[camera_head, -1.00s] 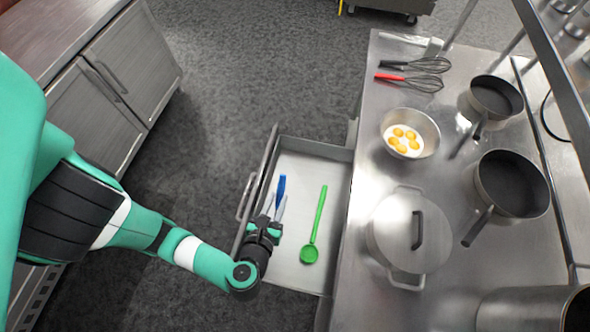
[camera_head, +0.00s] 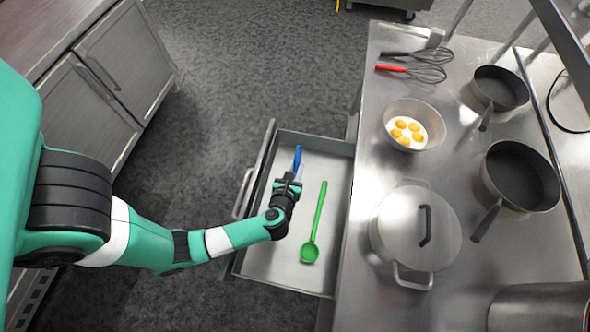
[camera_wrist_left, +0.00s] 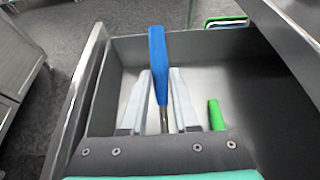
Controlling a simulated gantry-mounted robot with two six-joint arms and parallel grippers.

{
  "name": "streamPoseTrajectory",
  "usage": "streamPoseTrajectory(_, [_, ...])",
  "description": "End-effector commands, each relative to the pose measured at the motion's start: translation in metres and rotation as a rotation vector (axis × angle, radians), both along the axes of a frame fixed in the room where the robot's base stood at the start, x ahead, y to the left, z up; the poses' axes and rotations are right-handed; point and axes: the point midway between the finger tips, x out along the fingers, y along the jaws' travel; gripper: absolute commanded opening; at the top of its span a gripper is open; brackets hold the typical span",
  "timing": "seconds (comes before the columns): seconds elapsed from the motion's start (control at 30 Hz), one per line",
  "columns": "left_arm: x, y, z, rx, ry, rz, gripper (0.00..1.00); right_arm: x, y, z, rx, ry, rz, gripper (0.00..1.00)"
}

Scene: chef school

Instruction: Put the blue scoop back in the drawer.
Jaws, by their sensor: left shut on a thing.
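The blue scoop's handle (camera_head: 297,158) shows above the left side of the open drawer (camera_head: 330,268). My left gripper (camera_head: 289,182) is over the drawer and shut on the scoop. In the left wrist view, the blue handle (camera_wrist_left: 158,62) points away between the two grey fingers (camera_wrist_left: 159,103), with a thin metal shaft below it. The scoop's far end is hidden by the gripper. I cannot tell whether the scoop touches the drawer floor. My right gripper is not in view.
A green spoon (camera_head: 318,215) lies in the drawer, right of my left gripper. The steel counter to the right holds a bowl of eggs (camera_head: 411,124), whisks (camera_head: 423,73), a lidded pot (camera_head: 402,222) and pans (camera_head: 522,176). The drawer's upper right is clear.

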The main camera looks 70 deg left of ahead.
Motion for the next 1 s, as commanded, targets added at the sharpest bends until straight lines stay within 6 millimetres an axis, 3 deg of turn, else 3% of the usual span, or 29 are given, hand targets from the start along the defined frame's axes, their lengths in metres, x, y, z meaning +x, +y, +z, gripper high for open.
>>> streamPoseTrajectory(0.03, [0.000,0.002,-0.016,-0.001,0.003,0.002,0.00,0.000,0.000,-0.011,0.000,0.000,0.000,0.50])
streamPoseTrajectory(0.13, [0.000,0.001,-0.031,0.000,0.002,0.000,0.00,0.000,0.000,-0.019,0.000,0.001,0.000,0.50])
streamPoseTrajectory(0.53, [0.000,0.001,-0.036,0.000,0.000,0.001,0.00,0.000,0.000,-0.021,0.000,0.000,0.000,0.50])
streamPoseTrajectory(0.57, [0.000,0.001,-0.036,0.000,0.000,0.001,0.30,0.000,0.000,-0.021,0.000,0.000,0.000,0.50])
streamPoseTrajectory(0.7, [0.000,0.001,-0.035,0.000,0.000,0.001,0.56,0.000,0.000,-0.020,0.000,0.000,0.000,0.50])
streamPoseTrajectory(1.0, [0.000,0.001,-0.034,0.000,0.000,0.001,0.59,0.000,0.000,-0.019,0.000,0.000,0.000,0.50])
